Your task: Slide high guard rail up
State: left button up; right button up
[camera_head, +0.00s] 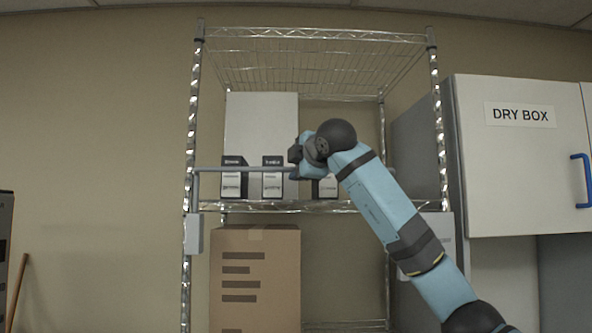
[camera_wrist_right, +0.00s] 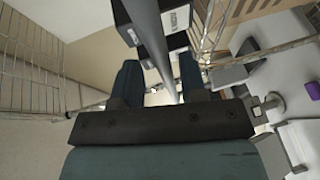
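The high guard rail (camera_head: 240,169) is a grey horizontal bar across the front of the wire rack, just above a shelf. Its left end bends down beside the left post. My right gripper (camera_head: 298,160) is at the rail and hides part of its right side. In the right wrist view, the rail (camera_wrist_right: 150,38) runs between the two dark fingers of my right gripper (camera_wrist_right: 157,80). The fingers stand apart, with gaps visible beside the bar. My left gripper is not in view.
Black boxes with white labels (camera_head: 234,178) and a large white box (camera_head: 262,120) stand on the shelf behind the rail. A cardboard box (camera_head: 255,280) is below. The DRY BOX cabinet (camera_head: 510,170) stands close on the right. A wire shelf (camera_head: 310,34) is above.

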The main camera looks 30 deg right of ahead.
jog(key=b+v, duration=0.2)
jog(key=v, duration=1.1)
jog(key=shift+w+d+r, duration=0.1)
